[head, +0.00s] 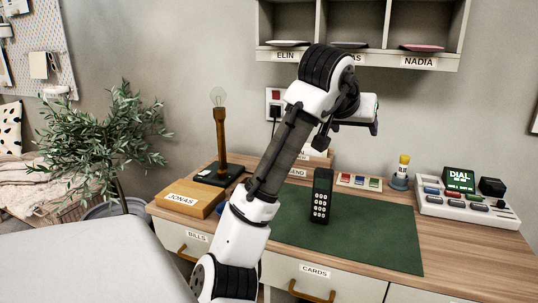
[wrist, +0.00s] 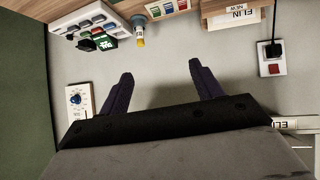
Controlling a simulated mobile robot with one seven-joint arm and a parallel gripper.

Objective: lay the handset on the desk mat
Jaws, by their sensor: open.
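The handset (head: 321,196) is black with pale keys on its front. It appears to stand upright, its lower end over the green desk mat (head: 375,245) and its top reaching past the mat's far edge. My gripper (head: 374,128) is raised above the back of the desk, above and to the right of the handset, apart from it. In the wrist view my gripper (wrist: 160,76) has its two dark fingers spread with nothing between them. The handset does not show in the wrist view. My arm hides part of the mat's left side.
A lamp (head: 219,140) and a JONAS box (head: 190,197) stand at left. A coloured-button panel (head: 359,182), a yellow-topped piece (head: 401,172) and a DIAL console (head: 465,207) line the right. Labelled wall cubbies (head: 360,53) hang above. The mat's front and right are clear.

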